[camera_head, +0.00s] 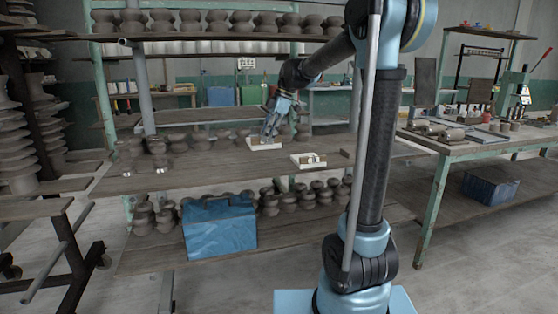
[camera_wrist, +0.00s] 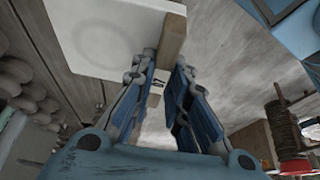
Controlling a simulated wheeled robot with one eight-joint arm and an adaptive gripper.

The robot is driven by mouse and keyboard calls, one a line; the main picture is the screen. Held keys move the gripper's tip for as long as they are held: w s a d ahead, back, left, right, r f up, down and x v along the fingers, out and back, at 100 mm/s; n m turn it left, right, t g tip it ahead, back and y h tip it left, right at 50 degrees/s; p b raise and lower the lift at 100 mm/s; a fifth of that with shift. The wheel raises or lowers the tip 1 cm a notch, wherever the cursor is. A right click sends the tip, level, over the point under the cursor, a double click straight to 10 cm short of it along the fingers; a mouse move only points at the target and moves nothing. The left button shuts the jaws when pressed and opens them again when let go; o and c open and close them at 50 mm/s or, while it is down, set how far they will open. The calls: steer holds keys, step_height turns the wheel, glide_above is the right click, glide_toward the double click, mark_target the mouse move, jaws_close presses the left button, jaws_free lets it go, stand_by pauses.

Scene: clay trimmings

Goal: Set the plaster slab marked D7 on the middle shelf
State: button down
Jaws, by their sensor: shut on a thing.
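A white slab (camera_head: 264,144) is under my gripper (camera_head: 269,134) in the head view, on or just above the back right part of the middle shelf (camera_head: 215,172). I cannot tell whether it touches the boards. In the wrist view, the pale slab (camera_wrist: 95,38), with a faint round mark, fills the top left. A brown strip (camera_wrist: 172,38) along its edge lies between the tips of my gripper (camera_wrist: 166,65), which is shut on it. A second white slab (camera_head: 300,162) lies on the shelf, nearer and to the right, with small pieces on it.
Brown clay pieces (camera_head: 157,150) stand at the shelf's left end. A blue crate (camera_head: 219,230) and several clay pieces sit on the lower shelf. More pots line the top shelf (camera_head: 215,37) above. A workbench (camera_head: 480,143) stands at right. The shelf's front middle is bare.

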step_height(320, 180, down, 10)
steer(key=shift+r, duration=0.1)
steer(key=shift+a, duration=0.1)
stand_by(0.3)
steer(key=c, duration=1.6)
jaws_free()
steer(key=shift+o, duration=0.2)
